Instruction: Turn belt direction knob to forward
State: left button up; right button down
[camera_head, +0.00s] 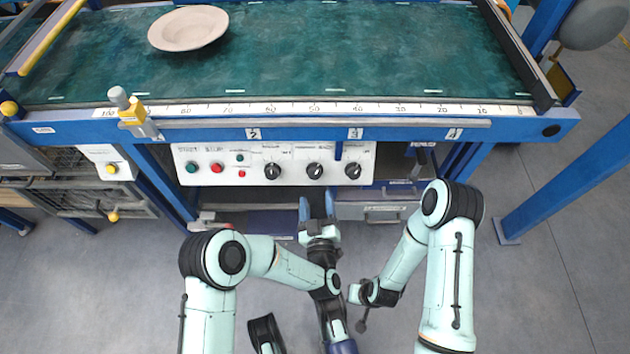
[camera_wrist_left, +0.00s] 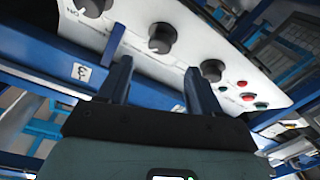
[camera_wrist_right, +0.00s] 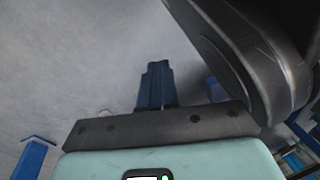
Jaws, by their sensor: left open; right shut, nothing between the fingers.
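A white control panel (camera_head: 228,178) under the conveyor's front edge carries three black knobs: a left knob (camera_head: 272,171), a middle knob (camera_head: 314,171) and a right knob (camera_head: 353,171). Their labels are too small to read, so I cannot tell which sets belt direction. My left gripper (camera_head: 317,202) is open and empty, just below the middle knob. In the left wrist view, the middle knob (camera_wrist_left: 161,38) shows beyond the gap between the fingertips (camera_wrist_left: 158,70), apart from them. My right gripper (camera_wrist_right: 156,70) is shut and empty, over the floor away from the panel.
A green belt (camera_head: 340,50) bears a beige plate (camera_head: 188,30) at its back left. Green and red buttons (camera_head: 217,168) sit left of the knobs. A blue frame rail (camera_head: 560,125) runs above the panel. A blue post (camera_head: 570,175) stands at right. The floor between is clear.

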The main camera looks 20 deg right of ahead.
aim_at(315, 176)
pick_arm(q)
jog(key=b+x, duration=0.1)
jog(key=x, duration=0.6)
jog(key=shift+w+b, duration=0.2)
jog(key=shift+b, duration=0.1)
pick_arm(e)
jog(key=shift+g, duration=0.8)
jog(key=s+f, duration=0.3)
jog(key=s, duration=0.1)
jog(key=shift+d, duration=0.3)
pick_arm(q)
jog(key=c, duration=1)
